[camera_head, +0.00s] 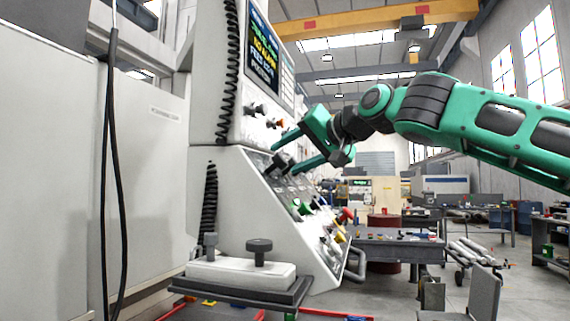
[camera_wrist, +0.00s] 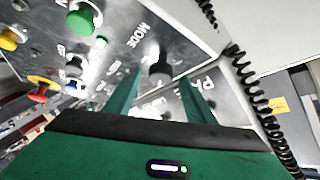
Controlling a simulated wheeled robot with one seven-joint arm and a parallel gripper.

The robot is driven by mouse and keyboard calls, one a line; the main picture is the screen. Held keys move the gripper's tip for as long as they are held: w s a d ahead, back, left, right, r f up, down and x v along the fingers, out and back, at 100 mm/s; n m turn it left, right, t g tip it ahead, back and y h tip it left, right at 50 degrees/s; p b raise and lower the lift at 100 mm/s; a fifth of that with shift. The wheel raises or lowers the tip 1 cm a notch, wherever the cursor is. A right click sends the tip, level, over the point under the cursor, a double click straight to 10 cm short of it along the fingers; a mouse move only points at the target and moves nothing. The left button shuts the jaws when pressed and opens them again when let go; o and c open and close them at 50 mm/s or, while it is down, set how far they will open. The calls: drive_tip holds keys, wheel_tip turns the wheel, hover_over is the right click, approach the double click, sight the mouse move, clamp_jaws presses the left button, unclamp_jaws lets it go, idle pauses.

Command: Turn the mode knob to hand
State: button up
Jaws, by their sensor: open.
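The mode knob (camera_wrist: 159,68) is a dark grey knob beside the printed word MODE on the sloped panel in the wrist view. My gripper (camera_wrist: 159,80) is open, with one green finger on each side of the knob. Whether either finger touches the knob cannot be told. In the head view my gripper (camera_head: 282,159) reaches from the right to the upper part of the sloped control panel (camera_head: 262,203), fingertips close to its dark knobs. The hand position on the knob's scale is not readable in either view.
A green button (camera_wrist: 84,17) and a red knob with a yellow ring (camera_wrist: 38,91) sit left of the mode knob. Above the sloped panel are a screen (camera_head: 264,45) and more knobs. A coiled black cable (camera_head: 209,205) hangs along the panel's left side.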

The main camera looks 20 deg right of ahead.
drive_tip(key=v, duration=0.9)
idle(0.3)
